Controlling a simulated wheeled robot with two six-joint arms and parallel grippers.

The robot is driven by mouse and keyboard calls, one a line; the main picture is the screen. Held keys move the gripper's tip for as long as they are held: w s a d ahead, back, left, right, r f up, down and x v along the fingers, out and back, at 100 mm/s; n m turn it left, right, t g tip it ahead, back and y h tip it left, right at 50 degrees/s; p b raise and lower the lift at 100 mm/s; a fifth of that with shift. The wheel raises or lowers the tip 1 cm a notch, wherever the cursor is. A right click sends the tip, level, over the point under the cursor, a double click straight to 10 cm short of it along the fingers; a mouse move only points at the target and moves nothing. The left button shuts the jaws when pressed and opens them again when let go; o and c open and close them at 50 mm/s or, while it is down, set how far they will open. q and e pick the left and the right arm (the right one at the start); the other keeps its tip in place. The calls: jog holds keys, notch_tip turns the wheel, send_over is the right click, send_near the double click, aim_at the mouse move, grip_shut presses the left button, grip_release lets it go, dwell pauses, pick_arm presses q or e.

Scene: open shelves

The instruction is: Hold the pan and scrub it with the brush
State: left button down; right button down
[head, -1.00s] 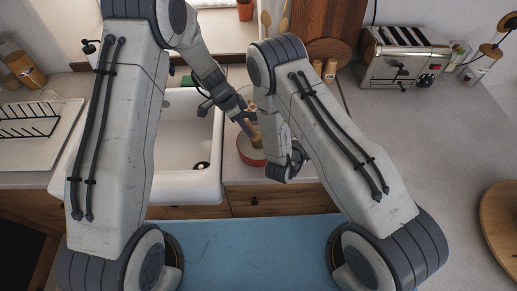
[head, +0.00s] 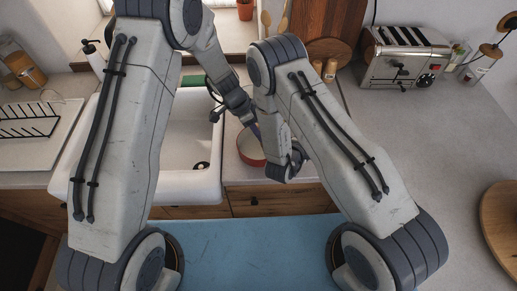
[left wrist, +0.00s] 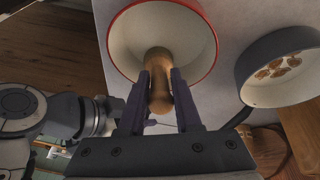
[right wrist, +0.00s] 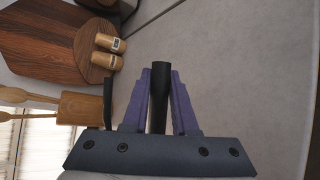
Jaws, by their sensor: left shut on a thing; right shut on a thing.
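The pan (head: 245,145) has a red outside and a cream inside. It is at the counter right of the sink, partly hidden by my right arm. The left wrist view shows its open inside and red rim (left wrist: 208,25). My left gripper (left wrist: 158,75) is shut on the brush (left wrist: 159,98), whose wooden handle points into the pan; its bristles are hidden. My left fingers (head: 256,131) reach over the pan in the head view. My right gripper (right wrist: 160,72) is shut on a black handle (right wrist: 160,95), beside the pan; the pan body is outside the right wrist view.
The white sink (head: 185,185) is to the left. A toaster (head: 400,60) stands at the back right. The right counter (head: 420,135) is largely clear.

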pick_arm(q)
jog(key=shift+r, duration=3.5)
pick_arm(e)
jog(key=c, duration=0.6)
grip_release()
jog(key=shift+a, duration=0.1)
jog(key=v, duration=1.2)
